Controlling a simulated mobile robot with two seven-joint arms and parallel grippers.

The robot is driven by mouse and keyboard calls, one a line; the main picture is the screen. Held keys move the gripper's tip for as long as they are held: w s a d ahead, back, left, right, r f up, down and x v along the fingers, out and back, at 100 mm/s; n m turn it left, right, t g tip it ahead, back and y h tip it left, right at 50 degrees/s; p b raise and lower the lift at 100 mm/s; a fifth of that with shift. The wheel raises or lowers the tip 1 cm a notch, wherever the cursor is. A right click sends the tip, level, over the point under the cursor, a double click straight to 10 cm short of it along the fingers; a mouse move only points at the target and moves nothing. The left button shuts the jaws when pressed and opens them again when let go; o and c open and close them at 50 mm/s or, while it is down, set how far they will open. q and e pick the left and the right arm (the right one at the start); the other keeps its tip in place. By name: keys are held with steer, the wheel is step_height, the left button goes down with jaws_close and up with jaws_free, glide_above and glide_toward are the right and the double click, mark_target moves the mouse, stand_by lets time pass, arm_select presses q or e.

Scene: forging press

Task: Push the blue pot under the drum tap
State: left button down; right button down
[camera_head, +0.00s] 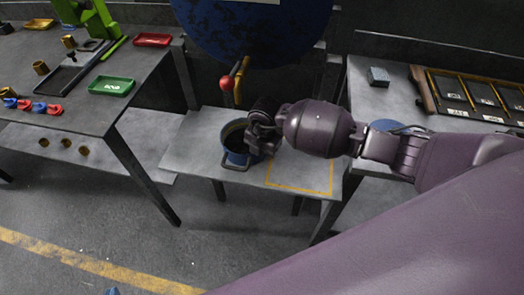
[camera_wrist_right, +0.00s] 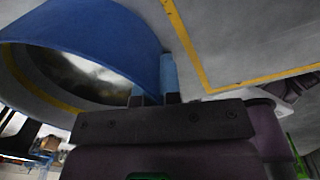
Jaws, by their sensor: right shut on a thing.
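The blue pot (camera_head: 228,158) stands upright on a low grey table, left of a yellow outline. In the head view it lies just below the tap (camera_head: 238,90), which has a red knob and hangs from the big blue drum (camera_head: 245,35). I cannot tell whether its opening is exactly under the spout. My right gripper (camera_head: 258,143) is at the pot's right side. In the right wrist view the pot's wall (camera_wrist_right: 105,30) is close, and the right gripper (camera_wrist_right: 155,97) is shut on a blue part of its edge or handle. My left gripper is not in view.
The yellow outline (camera_head: 300,189) on the low table (camera_head: 190,145) is empty. A left table (camera_head: 60,110) holds green and red trays. A right bench (camera_head: 365,100) carries a grey block (camera_head: 378,76), a blue round thing (camera_head: 388,125) and a divided rack (camera_head: 470,95).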

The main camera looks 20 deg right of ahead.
arm_select(q)
steer(key=shift+s+f, duration=0.1)
steer(key=shift+s, duration=0.15)
stand_by(0.6)
steer(key=shift+a, duration=0.2)
arm_select(e)
steer(key=shift+s, duration=0.1)
